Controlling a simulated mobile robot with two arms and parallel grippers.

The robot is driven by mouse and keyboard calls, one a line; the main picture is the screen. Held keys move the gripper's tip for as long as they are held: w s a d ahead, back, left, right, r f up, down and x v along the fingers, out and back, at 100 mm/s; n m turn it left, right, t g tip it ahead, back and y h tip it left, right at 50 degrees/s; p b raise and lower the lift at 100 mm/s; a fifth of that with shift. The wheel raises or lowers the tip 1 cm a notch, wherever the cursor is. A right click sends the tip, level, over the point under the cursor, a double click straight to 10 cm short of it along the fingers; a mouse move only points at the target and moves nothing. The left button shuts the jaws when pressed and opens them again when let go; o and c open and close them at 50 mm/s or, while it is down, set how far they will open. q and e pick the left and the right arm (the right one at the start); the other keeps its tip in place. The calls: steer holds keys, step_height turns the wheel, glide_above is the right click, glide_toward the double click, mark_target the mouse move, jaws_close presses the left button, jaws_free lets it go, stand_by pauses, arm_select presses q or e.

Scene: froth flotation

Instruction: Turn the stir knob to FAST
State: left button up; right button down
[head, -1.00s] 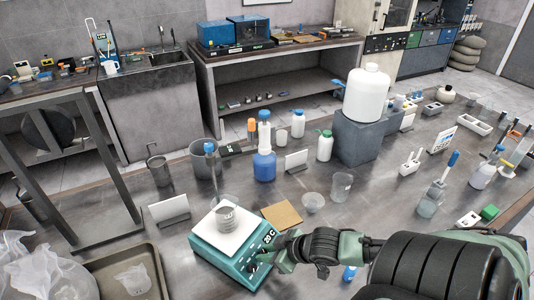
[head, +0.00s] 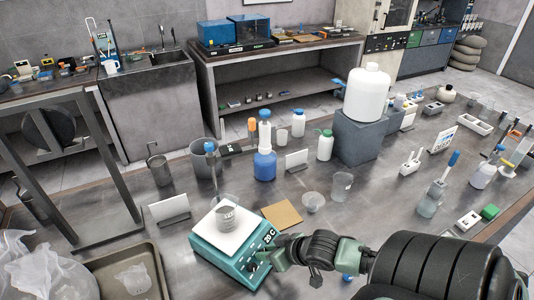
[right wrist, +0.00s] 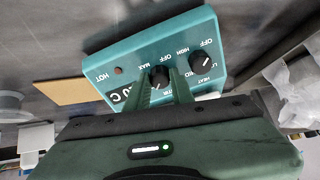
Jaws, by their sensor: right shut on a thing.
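The teal hotplate stirrer (head: 208,252) stands on the bench in the head view, with a white top plate (head: 208,238) and a beaker (head: 227,218) of grey contents on it. In the right wrist view its front panel (right wrist: 119,53) appears upside down. My right gripper (right wrist: 165,82) is shut on the black stir knob (right wrist: 159,76), one finger on each side. The knob's setting is hard to read. A second black knob (right wrist: 201,66), by the HEAT label, is outside the fingers. My right gripper also shows at the panel in the head view (head: 262,259). My left gripper is out of view.
A brown square pad (head: 282,214) lies behind the gripper, near small clear cups (head: 313,203). A metal tray (head: 155,272) and a white card (head: 169,208) are to the left. A blue bottle (head: 265,166) stands behind.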

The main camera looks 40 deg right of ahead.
steer(key=c, duration=1.2)
jaws_free()
steer(key=shift+s, duration=0.1)
steer(key=v, duration=0.7)
steer(key=shift+s+r+b, duration=0.2)
steer(key=shift+s+b, duration=0.05)
steer(key=shift+b, duration=0.2)
